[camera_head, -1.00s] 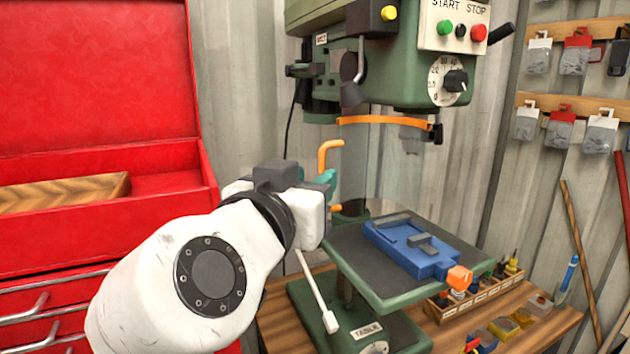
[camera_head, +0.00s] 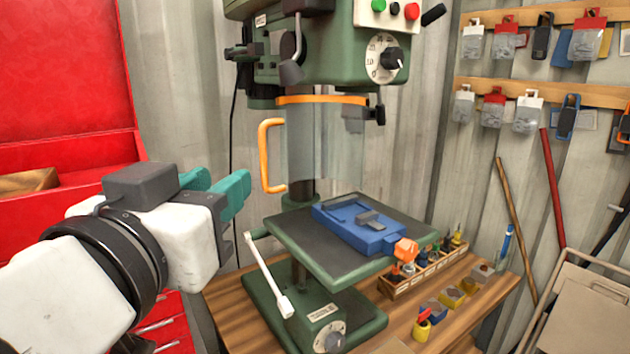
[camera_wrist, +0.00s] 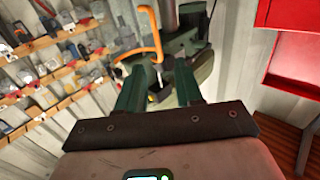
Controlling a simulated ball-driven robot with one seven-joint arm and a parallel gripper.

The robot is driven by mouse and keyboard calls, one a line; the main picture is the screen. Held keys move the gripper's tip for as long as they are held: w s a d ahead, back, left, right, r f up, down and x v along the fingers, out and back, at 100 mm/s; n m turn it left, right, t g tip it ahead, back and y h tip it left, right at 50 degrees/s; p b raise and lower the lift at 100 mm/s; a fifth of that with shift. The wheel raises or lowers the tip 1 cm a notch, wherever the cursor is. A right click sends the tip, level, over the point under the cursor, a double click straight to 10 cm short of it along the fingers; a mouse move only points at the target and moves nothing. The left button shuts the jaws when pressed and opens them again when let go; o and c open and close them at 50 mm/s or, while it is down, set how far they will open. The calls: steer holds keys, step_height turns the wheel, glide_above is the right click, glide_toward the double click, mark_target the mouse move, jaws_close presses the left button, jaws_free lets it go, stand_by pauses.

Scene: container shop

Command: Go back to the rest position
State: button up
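My gripper (camera_head: 222,190), with teal fingers, is left of the green drill press (camera_head: 330,45) in the head view. It is clear of the orange guard handle (camera_head: 266,155), with a gap between them. In the wrist view my gripper (camera_wrist: 160,80) has its two fingers apart with nothing held between them. The orange handle (camera_wrist: 152,35) shows beyond the fingertips there. The clear guard (camera_head: 325,140) hangs under the orange band around the drill column.
A blue vise (camera_head: 355,230) sits on the press table (camera_head: 300,245). A red tool cabinet (camera_head: 65,80) stands at left, close to my arm. The wooden bench (camera_head: 225,310) carries a small tool tray (camera_head: 425,272). Packets hang on the right wall.

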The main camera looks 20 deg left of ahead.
steer(key=shift+f, duration=0.1)
steer(key=w+d+f+g+h, duration=0.1)
steer(key=w+d+f+g, duration=0.1)
steer(key=w+d+f, duration=0.45)
steer(key=w+d+f+g+h, duration=0.15)
steer(key=d+f, duration=0.25)
steer(key=f, duration=0.6)
steer(key=s+d+f+g+h, duration=0.1)
steer(key=d+f+g, duration=0.4)
steer(key=d+f, duration=1.1)
steer(key=s+d+f+g, duration=0.5)
steer(key=s+d+f, duration=0.6)
steer(key=d+f, duration=0.3)
steer(key=s+d+f+g, duration=0.1)
steer(key=s+d+f, duration=0.1)
steer(key=s, duration=0.3)
steer(key=s+d+f+m+g, duration=0.1)
steer(key=s+d+f, duration=0.1)
steer(key=s, duration=0.4)
steer(key=s+d+f+g+y, duration=0.1)
steer(key=s+d+f, duration=0.1)
steer(key=s+f, duration=0.2)
steer(key=shift+s+d+m, duration=0.2)
steer(key=shift+s+m, duration=0.2)
steer(key=shift+s, duration=0.25)
